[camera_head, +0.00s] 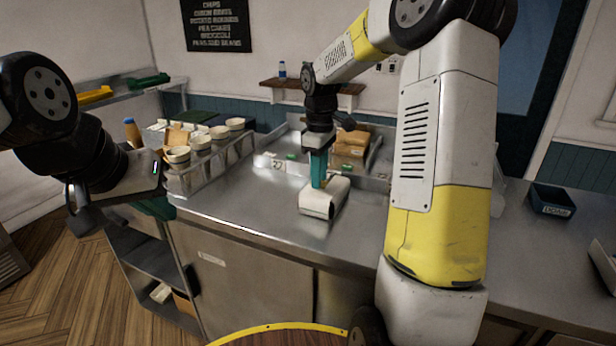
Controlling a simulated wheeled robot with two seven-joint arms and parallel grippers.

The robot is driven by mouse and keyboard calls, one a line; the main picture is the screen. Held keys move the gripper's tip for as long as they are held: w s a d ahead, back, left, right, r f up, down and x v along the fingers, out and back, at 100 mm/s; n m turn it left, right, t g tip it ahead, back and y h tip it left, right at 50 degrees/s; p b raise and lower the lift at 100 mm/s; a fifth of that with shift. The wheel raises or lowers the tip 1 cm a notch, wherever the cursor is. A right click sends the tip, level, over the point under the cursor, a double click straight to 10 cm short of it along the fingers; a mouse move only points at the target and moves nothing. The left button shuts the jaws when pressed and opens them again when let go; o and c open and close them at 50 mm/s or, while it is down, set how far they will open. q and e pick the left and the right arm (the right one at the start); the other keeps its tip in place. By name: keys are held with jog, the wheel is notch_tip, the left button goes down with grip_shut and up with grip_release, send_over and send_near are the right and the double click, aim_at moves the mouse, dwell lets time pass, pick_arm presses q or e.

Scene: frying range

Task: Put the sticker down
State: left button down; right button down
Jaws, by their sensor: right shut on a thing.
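My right gripper (319,145) points down over the steel counter (262,215), right of the middle of its left half. It is shut on the upright teal part of a white-and-teal device, which I take for the sticker (323,200). The white body is low over the counter, at or close to its surface; whether it touches I cannot tell. My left gripper (76,198) is at the far left, well away from the sticker and off the counter. Its fingers are dark and hard to make out, so I cannot tell if it is open.
A rack of white cups (201,142) stands on the counter's left. Behind the sticker are a metal tray (272,160) and brown boxes (350,145). A dark blue bin (551,200) stands at the right. The counter in front of the sticker is bare.

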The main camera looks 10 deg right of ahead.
jog(key=shift+f, duration=0.95)
jog(key=shift+s+f, duration=0.15)
jog(key=shift+f, duration=0.5)
jog(key=c, duration=1.1)
grip_release()
jog(key=shift+f, duration=0.15)
notch_tip(320, 180, up, 13)
jog(key=s+a+r+m+t, duration=0.1)
jog(key=s+r+m+t, duration=0.3)
jog(key=s, duration=0.7)
jog(key=s+f+m, duration=0.1)
jog(key=s+m, duration=0.1)
jog(key=s, duration=0.2)
jog(key=s+a+f+m+t+y, duration=0.1)
jog(key=s+m, duration=0.1)
jog(key=s, duration=0.2)
jog(key=s+f+m+t+y, duration=0.1)
jog(key=s+m, duration=0.1)
jog(key=s, duration=0.3)
jog(key=shift+a, duration=0.15)
